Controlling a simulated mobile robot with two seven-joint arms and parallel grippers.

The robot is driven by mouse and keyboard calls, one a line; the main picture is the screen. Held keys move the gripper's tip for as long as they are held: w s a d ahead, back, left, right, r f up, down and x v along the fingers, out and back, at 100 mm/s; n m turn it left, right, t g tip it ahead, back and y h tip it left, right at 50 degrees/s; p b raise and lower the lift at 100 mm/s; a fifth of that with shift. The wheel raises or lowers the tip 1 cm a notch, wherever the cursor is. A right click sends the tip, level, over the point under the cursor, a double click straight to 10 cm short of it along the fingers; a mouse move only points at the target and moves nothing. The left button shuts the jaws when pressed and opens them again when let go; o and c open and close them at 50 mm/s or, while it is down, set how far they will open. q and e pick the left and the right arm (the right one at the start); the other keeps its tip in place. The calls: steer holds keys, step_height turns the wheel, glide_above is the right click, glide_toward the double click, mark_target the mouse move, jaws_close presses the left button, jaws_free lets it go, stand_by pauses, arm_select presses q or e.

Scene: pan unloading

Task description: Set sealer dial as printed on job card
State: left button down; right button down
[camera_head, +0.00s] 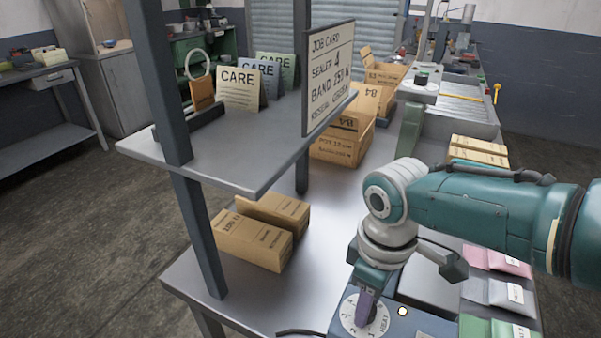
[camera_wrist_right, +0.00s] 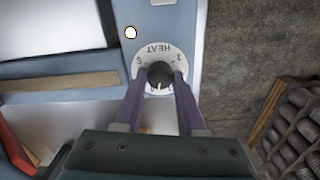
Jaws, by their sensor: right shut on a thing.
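The job card (camera_head: 329,75) hangs at the edge of the upper shelf. It reads "SEALER 4", with a band line and smaller print below. The sealer dial (camera_head: 349,318) is a white ring marked HEAT with numbers, on the blue sealer (camera_head: 423,322). The ring also shows in the right wrist view (camera_wrist_right: 160,49). My right gripper (camera_head: 366,305) points down at the dial. Its purple fingers (camera_wrist_right: 160,82) are shut on the dark knob (camera_wrist_right: 159,73). The fingers partly hide the ring, and I cannot tell which number the knob points to. My left gripper is out of view.
A small round white light (camera_head: 402,311) sits beside the dial. Cardboard boxes (camera_head: 262,232) stand under the shelf (camera_head: 236,160), left of my arm. CARE cards (camera_head: 240,88) stand on the shelf. Coloured packets (camera_head: 497,261) lie at the right. A shelf post (camera_head: 186,170) rises at the left.

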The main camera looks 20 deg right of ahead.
steer(key=shift+m, duration=1.5)
steer(key=shift+p, duration=0.3)
steer(key=c, duration=0.5)
jaws_free()
steer(key=shift+r, duration=0.1)
steer(key=shift+r+p, duration=0.3)
steer(key=shift+r, duration=0.05)
step_height(320, 180, up, 9)
steer(key=p, duration=0.4)
